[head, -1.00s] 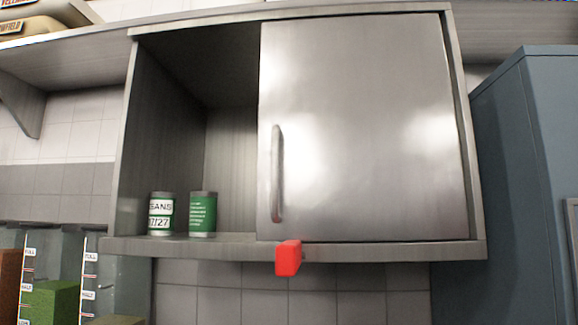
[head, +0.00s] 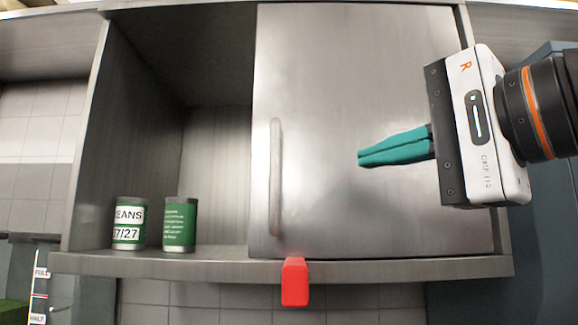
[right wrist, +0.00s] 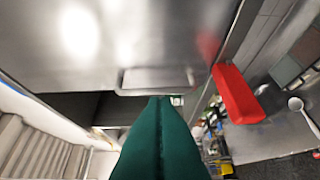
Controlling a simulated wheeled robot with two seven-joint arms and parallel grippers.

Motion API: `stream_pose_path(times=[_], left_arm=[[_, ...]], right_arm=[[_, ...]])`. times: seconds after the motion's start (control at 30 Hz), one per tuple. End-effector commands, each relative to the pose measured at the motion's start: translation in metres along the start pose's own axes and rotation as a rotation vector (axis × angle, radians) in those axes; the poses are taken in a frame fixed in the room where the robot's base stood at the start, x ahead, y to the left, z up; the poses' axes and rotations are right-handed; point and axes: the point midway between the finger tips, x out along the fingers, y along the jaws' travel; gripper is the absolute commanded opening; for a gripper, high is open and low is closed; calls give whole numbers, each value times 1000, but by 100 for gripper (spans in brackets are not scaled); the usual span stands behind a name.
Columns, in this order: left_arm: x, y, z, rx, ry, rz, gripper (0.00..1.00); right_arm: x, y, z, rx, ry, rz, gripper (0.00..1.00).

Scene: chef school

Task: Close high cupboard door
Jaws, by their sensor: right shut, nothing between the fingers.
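The high cupboard (head: 150,263) has a steel sliding-type door (head: 340,80) that covers its right part; the left part is open. A vertical handle (head: 275,178) sits at the door's left edge; the handle also shows in the right wrist view (right wrist: 155,78). My right gripper (head: 360,158) comes in from the right in front of the door, its teal fingers together and empty, pointing left toward the handle with a gap between. The fingers also show in the right wrist view (right wrist: 158,105). My left gripper is in neither view.
Two green cans, one labelled beans (head: 129,224) and another (head: 180,225), stand inside the open left part. A red block-like piece (head: 295,282) sticks out below the cupboard's front edge. A blue-grey cabinet (head: 540,240) stands at the right.

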Motion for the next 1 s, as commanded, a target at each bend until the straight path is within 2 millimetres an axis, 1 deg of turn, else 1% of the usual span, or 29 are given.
stream_pose_path(times=[0.03,0.1,0.17,0.23,0.37,0.6,0.7,0.8,1.0], left_arm=[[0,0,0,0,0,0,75],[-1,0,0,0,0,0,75],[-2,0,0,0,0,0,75],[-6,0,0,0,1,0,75],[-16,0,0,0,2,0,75],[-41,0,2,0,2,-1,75],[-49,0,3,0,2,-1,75],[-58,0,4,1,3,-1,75],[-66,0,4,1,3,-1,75]], right_arm=[[-8,7,4,-19,-43,11,0],[-12,12,7,-34,-77,17,0],[-10,14,9,-38,-88,16,0],[-3,15,10,-38,-89,15,0],[18,16,11,-37,-85,12,0],[71,18,14,-35,-82,11,0],[90,18,16,-36,-81,12,0],[102,18,2,-38,-79,13,0],[115,15,-8,-37,-81,14,0]])
